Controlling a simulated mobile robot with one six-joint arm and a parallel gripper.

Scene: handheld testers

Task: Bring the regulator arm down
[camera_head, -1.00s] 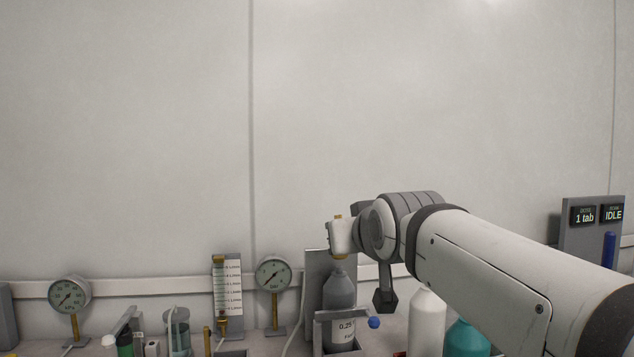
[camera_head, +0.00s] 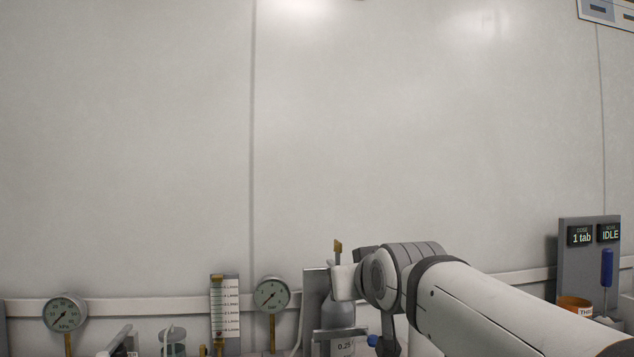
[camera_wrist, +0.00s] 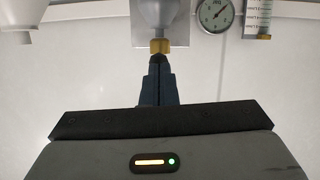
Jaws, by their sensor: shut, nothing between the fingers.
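My gripper (camera_wrist: 157,62) shows in the wrist view with its two dark fingers together and nothing between them. The fingertips are right by a brass fitting (camera_wrist: 160,46) on the neck of a grey bottle (camera_wrist: 152,14); whether they touch it I cannot tell. In the head view the grey bottle (camera_head: 340,314) stands in front of a grey panel, partly hidden by my arm. A brass tip (camera_head: 338,247) shows above my wrist. A grey bar (camera_head: 335,333) with a blue ball (camera_head: 373,341) crosses in front of the bottle. Which part is the regulator arm is unclear.
A round gauge (camera_head: 271,294) and a scaled flow tube (camera_head: 225,308) stand left of the bottle, another gauge (camera_head: 65,313) farther left. At right is a display panel (camera_head: 567,262) with a blue-handled tool (camera_head: 607,268) and an orange container (camera_head: 573,303).

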